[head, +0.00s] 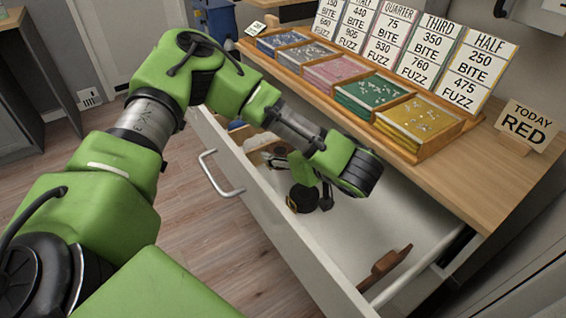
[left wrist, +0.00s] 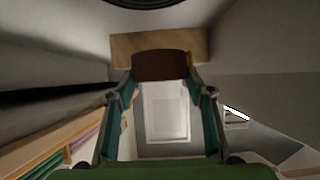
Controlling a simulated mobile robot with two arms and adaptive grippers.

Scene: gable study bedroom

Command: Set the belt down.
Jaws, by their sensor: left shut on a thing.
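My left gripper (head: 303,168) reaches low into the open drawer. In the left wrist view (left wrist: 160,75) its two fingers close on the sides of a dark brown thing (left wrist: 160,65), which I take to be the belt. My right gripper does not show.
Above is the desk with a card tray (head: 432,150) and signs.

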